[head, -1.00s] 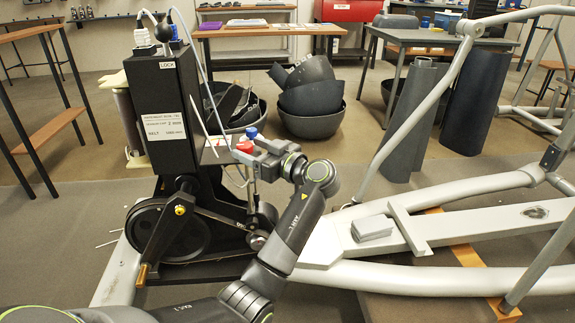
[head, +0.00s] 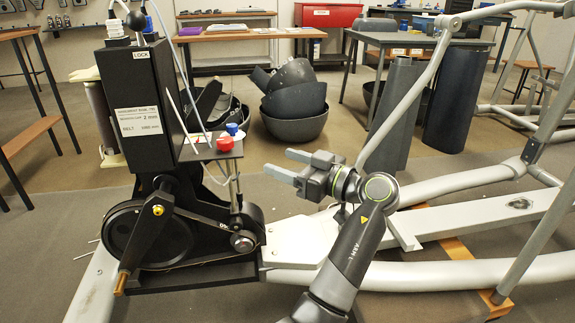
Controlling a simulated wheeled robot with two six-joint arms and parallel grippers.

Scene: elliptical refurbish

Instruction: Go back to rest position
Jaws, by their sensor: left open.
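My left gripper (head: 281,165) is open and empty, its two grey fingers pointing left. It hangs in front of the elliptical frame (head: 470,219), apart from the black drive unit (head: 131,100) to its left. The drive unit stands upright with a LOCK label on top and a black pulley wheel (head: 130,234) below. A small shelf (head: 205,152) on its side carries a red knob or cap (head: 224,143) and a blue one (head: 233,130). My right gripper is not in view.
Dark bowls (head: 294,103) are stacked on the floor behind. Dark cylinders (head: 463,98) stand at the back right. A wooden table (head: 20,135) is at the left edge. Silver frame tubes cross the right side. Open floor lies between the drive unit and the bowls.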

